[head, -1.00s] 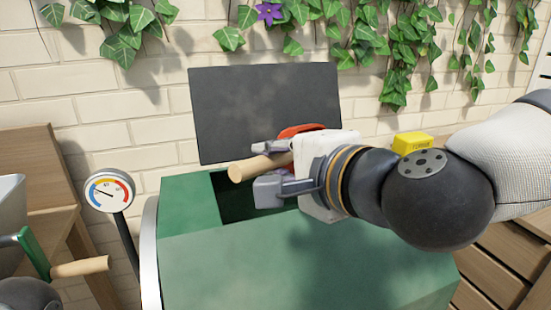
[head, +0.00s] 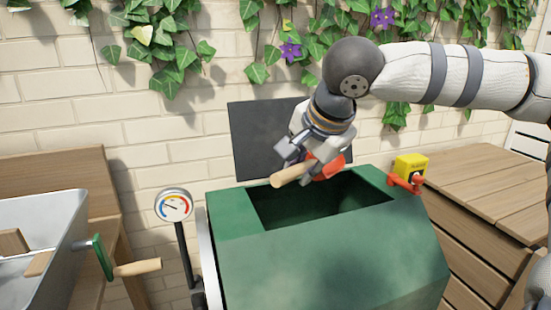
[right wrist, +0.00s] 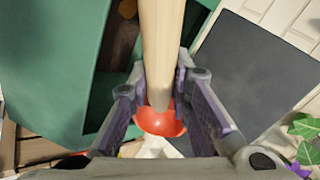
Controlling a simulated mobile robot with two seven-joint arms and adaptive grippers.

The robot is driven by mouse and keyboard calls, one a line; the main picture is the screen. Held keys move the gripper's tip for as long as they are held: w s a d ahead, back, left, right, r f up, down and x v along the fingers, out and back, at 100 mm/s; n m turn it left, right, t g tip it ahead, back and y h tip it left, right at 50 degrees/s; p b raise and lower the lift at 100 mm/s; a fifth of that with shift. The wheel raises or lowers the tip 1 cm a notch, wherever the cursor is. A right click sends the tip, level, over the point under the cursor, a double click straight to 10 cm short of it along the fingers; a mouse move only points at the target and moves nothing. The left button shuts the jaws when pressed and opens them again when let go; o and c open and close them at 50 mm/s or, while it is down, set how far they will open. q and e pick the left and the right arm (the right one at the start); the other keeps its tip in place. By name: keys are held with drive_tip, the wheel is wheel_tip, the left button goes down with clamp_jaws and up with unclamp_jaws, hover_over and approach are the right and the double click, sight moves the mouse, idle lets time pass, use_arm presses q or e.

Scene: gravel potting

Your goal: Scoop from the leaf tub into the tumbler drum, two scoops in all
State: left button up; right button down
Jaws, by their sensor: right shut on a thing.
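My right gripper (head: 296,166) is shut on the wooden handle of a scoop (head: 292,174) with an orange-red bowl. It holds the scoop over the back part of the open tumbler drum (head: 330,250). In the right wrist view, the handle runs between the fingers of the gripper (right wrist: 160,80), and the scoop's red bowl (right wrist: 162,122) shows below. Whether the bowl holds anything cannot be told. The drum is green with a rectangular opening on top. A grey metal tub (head: 50,215), likely the leaf tub, is cut off at the left edge. My left gripper is not in view.
A dark upright panel (head: 258,135) stands behind the drum. A yellow box (head: 410,166) with a red part is at right, beside wooden slatted boxes (head: 480,190).

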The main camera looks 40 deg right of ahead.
drive_tip(key=shift+w+n+g+h, duration=0.2)
drive_tip(key=shift+n+g+h, duration=0.2)
drive_tip(key=shift+g, duration=0.6)
drive_tip(key=shift+w+a+r+n+g+h, duration=0.15)
drive_tip(key=shift+g+h, duration=0.25)
drive_tip(key=shift+g, duration=0.45)
drive_tip(key=shift+w+a+n+g+h, duration=0.15)
drive_tip(key=shift+w+n+g+h, duration=0.2)
drive_tip(key=shift+g, duration=0.55)
drive_tip(key=shift+w+a+r+n+g+h, duration=0.15)
drive_tip(key=shift+g+h, duration=0.3)
drive_tip(key=shift+g, duration=0.4)
drive_tip(key=shift+s+f, duration=0.1)
